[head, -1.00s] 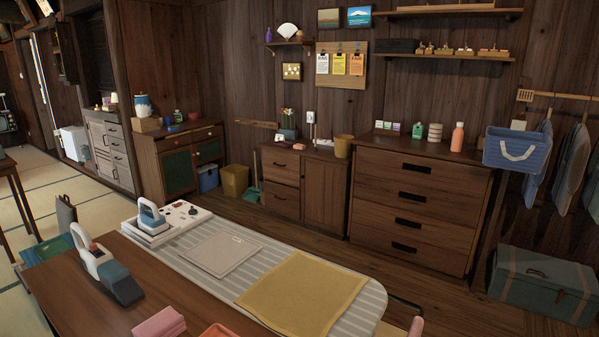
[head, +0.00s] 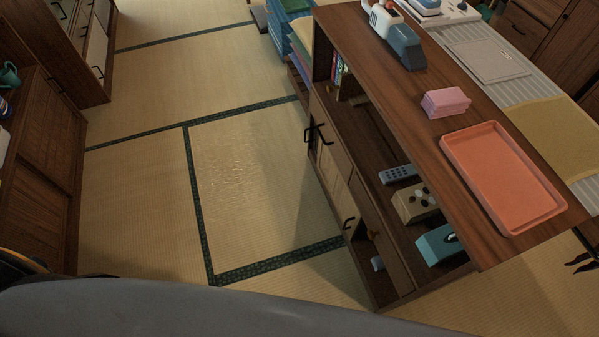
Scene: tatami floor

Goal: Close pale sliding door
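A low wooden cabinet stands under the dark wooden counter (head: 400,105) in the head view. Pale tan door panels (head: 331,163) with black handles cover part of its floor-side front. The lower right part of that front is open, and small objects (head: 376,263) show inside. I cannot tell exactly where one panel ends and another begins. Neither gripper is clearly visible, and nothing is seen touching the panels.
Tatami floor (head: 255,170) beside the cabinet front is clear. Wooden cabinets (head: 40,165) stand at the left. An orange tray (head: 500,180) and pink block (head: 446,102) lie on the counter. A remote (head: 397,174) and boxes sit on the shelf below. Dark prongs at the right edge are unclear.

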